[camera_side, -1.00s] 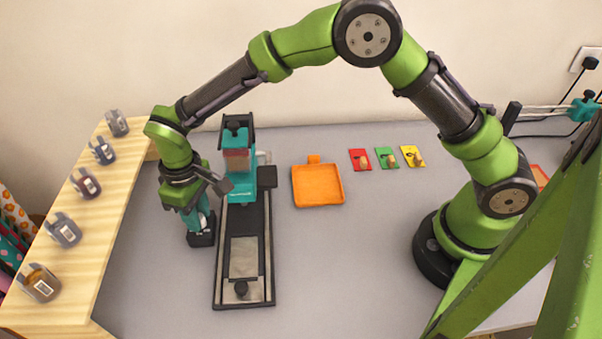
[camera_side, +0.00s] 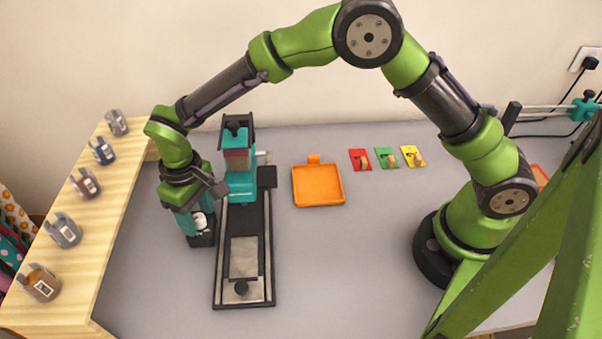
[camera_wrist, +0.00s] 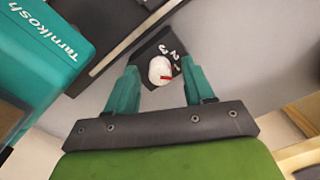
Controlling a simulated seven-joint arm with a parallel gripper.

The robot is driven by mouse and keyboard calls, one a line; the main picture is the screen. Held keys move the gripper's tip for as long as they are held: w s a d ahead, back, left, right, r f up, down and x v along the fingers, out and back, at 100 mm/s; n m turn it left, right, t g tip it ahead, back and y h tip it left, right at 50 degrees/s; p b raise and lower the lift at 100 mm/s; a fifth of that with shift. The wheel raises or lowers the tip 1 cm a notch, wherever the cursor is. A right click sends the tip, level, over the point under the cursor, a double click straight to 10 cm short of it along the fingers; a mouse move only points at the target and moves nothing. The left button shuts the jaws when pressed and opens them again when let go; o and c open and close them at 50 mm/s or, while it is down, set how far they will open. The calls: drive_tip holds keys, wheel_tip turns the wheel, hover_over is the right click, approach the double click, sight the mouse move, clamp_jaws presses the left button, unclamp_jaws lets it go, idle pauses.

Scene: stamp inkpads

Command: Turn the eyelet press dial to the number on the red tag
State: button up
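The eyelet press (camera_side: 240,180), teal on a long dark base, stands left of centre; its teal body (camera_wrist: 50,40) fills the upper left of the wrist view. The dial (camera_wrist: 160,70) is a white knob with a red pointer mark on a dark plate with white numerals, of which 1, 2 and 3 seem to show. In the side view the dial (camera_side: 200,222) shows partly behind my gripper. My gripper (camera_wrist: 158,68) is open, with one teal finger on each side of the dial and visible gaps between. The red tag (camera_side: 360,160) lies at the back; its number is too small to read.
An orange tray (camera_side: 318,187) lies right of the press. A green tag (camera_side: 386,157) and a yellow tag (camera_side: 412,157) lie beside the red one. A wooden shelf (camera_side: 105,215) with several small grey-holdered items runs along the left. The front table is clear.

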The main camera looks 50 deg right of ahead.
sight(200, 215)
drive_tip(key=shift+r, duration=0.1)
wheel_tip(200, 215, up, 17)
drive_tip(key=shift+d, duration=0.2)
idle(0.4)
drive_tip(key=s+d+r+m+t+y, duration=0.1)
drive_tip(key=s+d+r+m+t, duration=0.15)
drive_tip(key=d+r, duration=0.45)
drive_tip(key=s+d+f+m+t, duration=0.1)
drive_tip(key=s+d+m+t, duration=0.1)
drive_tip(key=s+d, duration=0.6)
drive_tip(key=s+d+f+m+t, duration=0.2)
drive_tip(key=s+d+m, duration=0.1)
drive_tip(key=s+d, duration=0.5)
drive_tip(key=shift+d+f+t+y, duration=0.3)
drive_tip(key=shift+d+t+y, duration=0.1)
drive_tip(key=shift+d, duration=0.3)
